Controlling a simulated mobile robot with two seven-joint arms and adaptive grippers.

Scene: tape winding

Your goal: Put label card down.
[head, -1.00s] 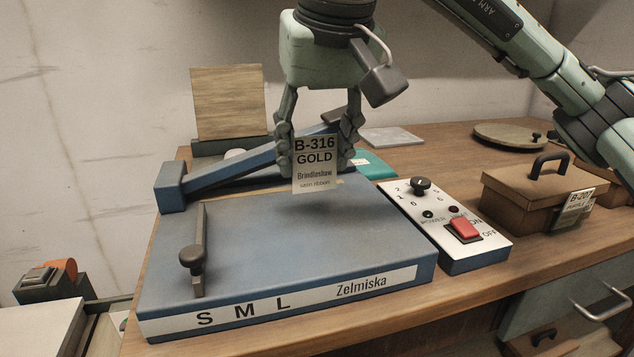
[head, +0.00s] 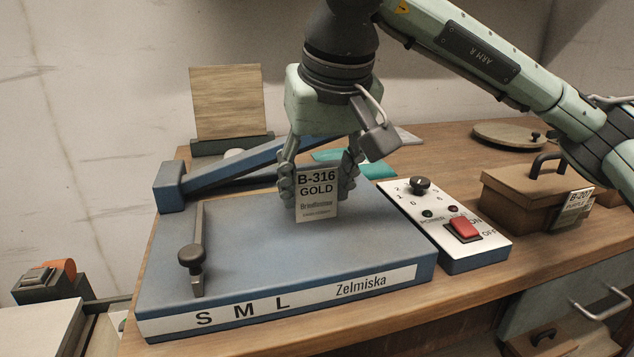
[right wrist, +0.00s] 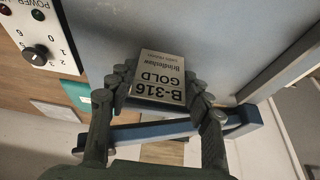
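The label card (head: 316,197), printed "B-316 GOLD Brindleshaw", is held upright over the top of the blue winding machine (head: 270,245). My right gripper (head: 318,185) is shut on the card, with a finger at each side edge. The card also shows between the fingers in the right wrist view (right wrist: 158,78). Its lower edge is close to the blue top; I cannot tell whether it touches. My left gripper is not in view.
A control box (head: 446,225) with a knob and red switch stands right of the machine. A brown lidded box (head: 530,195) with a "B-207" card is further right. A blue arm (head: 240,165) crosses behind the card. The machine's front top is mostly clear, with a black-knobbed lever (head: 193,256) at left.

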